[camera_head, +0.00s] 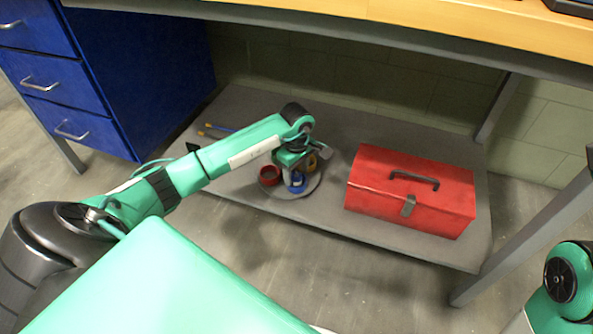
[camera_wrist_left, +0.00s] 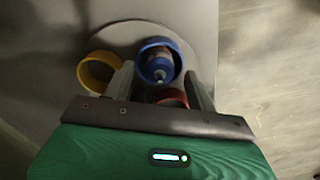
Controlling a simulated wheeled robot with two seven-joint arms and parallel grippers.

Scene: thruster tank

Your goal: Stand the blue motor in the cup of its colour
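The blue cup (camera_wrist_left: 145,53) stands on a round grey plate (camera_wrist_left: 112,38), shown in the left wrist view. The motor (camera_wrist_left: 158,66), a dark body with a pale shaft end, sits inside the blue cup and looks roughly upright. My left gripper (camera_wrist_left: 160,72) is open; its two fingers are spread on either side of the motor, with gaps, and I see no contact. In the head view my left gripper (camera_head: 293,168) is over the blue cup (camera_head: 297,187) and hides the motor. My right gripper is out of view.
A yellow cup (camera_wrist_left: 96,70) and a red cup (camera_wrist_left: 172,97) share the plate. A red toolbox (camera_head: 410,195) stands to the right on the grey shelf (camera_head: 340,215). Thin yellow and blue items (camera_head: 215,129) lie at the back left. The tabletop (camera_head: 400,15) overhangs the shelf.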

